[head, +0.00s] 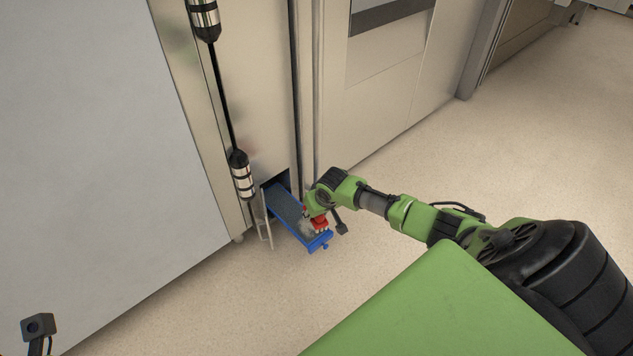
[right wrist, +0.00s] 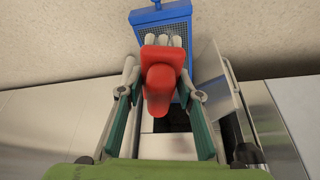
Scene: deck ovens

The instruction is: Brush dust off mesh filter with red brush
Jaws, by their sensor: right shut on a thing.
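The mesh filter is a long dark grey mesh in a blue frame (head: 328,240). It sticks out of a low opening in the cabinet front, and its blue end also shows at the top of the right wrist view (right wrist: 160,14). My right gripper (head: 312,212) is over the filter's outer end, shut on the red brush (head: 320,222). In the right wrist view the red brush (right wrist: 160,85) sits between the fingers, its pale bristles over the mesh. Bristle contact is unclear. A pale grey patch (head: 306,229) lies beside the brush; whether it is dust or bristles is unclear. My left gripper is out of view.
A pale open flap (head: 265,228) stands left of the filter. A black vertical handle bar (head: 223,95) is on the cabinet door above it. Cabinet fronts (head: 385,100) continue to the right. The beige floor (head: 225,300) around the filter's outer end is clear.

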